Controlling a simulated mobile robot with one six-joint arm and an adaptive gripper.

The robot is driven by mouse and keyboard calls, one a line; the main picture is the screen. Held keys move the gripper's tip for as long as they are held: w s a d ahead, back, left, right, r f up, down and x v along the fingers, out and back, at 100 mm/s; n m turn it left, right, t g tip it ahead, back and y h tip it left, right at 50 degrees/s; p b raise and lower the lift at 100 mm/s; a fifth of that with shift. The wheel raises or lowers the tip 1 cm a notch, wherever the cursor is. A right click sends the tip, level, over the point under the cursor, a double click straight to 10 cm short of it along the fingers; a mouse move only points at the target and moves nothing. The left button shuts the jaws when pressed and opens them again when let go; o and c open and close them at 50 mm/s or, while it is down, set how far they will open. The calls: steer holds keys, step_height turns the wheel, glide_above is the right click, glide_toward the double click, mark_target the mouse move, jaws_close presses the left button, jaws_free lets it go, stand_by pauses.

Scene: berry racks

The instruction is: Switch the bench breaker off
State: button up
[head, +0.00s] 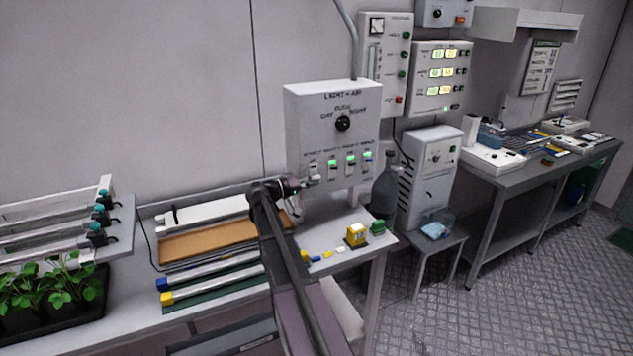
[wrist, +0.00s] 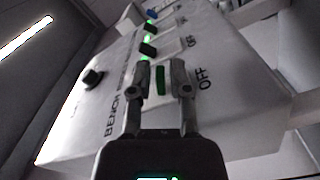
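The white breaker box (head: 333,125) is on the wall, with a round knob (head: 343,123) above a row of small switches. The leftmost switch (head: 314,169) is right by my gripper (head: 312,181). In the wrist view, a dark green lever (wrist: 160,78) stands between the two fingertips of my gripper (wrist: 158,85). The fingers are apart, with a narrow gap visible on each side of the lever. The word "BENCH" shows left of the fingers and "OFF" to the right. I cannot tell which way the lever is set.
Other levers (wrist: 148,50) with green lights continue along the row. Below the box, the bench (head: 345,222) holds a small yellow block (head: 356,234) and several coloured pieces. A dark bottle (head: 385,190) stands to the right. A planter (head: 55,290) is at the far left.

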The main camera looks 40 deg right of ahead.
steer(key=shift+d, duration=0.15)
steer(key=v, duration=1.2)
stand_by(0.7)
steer(key=s+a+f+n+t+y+p, duration=0.1)
steer(key=s+a+f+n+t+y, duration=0.25)
steer(key=s+a+f+y, duration=0.7)
steer(key=s+a+f+n+y, duration=0.2)
steer(key=s+a+f+y, duration=0.1)
steer(key=a, duration=0.7)
steer(key=s+a+f+n+y, duration=0.3)
steer(key=s+a, duration=0.3)
steer(key=a, duration=0.4)
steer(key=shift+a+y+p, duration=0.4)
steer(key=shift+y+p, duration=0.05)
steer(key=shift+y, duration=0.1)
steer(key=shift+t, duration=0.25)
